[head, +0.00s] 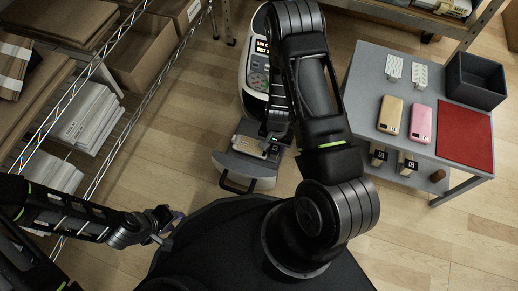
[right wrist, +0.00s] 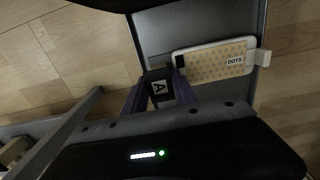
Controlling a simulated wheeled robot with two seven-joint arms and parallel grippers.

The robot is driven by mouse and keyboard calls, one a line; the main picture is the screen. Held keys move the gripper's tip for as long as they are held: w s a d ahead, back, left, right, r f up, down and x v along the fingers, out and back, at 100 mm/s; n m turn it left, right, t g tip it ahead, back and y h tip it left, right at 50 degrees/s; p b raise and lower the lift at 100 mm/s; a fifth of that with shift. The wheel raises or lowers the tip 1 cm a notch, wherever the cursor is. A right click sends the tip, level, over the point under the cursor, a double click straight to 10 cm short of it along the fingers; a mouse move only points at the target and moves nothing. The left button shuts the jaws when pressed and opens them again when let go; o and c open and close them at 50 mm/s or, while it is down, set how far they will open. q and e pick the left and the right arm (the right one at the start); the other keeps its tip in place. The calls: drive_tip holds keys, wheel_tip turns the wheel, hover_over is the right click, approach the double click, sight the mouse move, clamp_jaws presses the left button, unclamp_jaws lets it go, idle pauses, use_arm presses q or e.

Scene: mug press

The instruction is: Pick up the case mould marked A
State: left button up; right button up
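The case mould marked A (right wrist: 159,88) shows in the right wrist view as a dark block with a white "A" label. A pale dotted phone case labelled DOTS (right wrist: 215,62) lies on the mould's plate beside this block. In the head view the case (head: 250,146) is on the pulled-out drawer of the press. My right gripper (right wrist: 162,82) reaches down there, its purple fingers on both sides of the A block with no clear gap. In the head view the right fingers are mostly hidden by the arm. My left gripper (head: 172,229) is open and empty at the lower left.
The press (head: 255,75) stands on the floor with its drawer (head: 245,168) out. A grey table (head: 365,85) at the right bears two phone cases, a dark bin (head: 475,80) and a red mat (head: 465,137). More moulds (head: 407,164) sit on its lower shelf. Wire shelving is at the left.

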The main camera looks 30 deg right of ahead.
clamp_jaws()
idle(1.0)
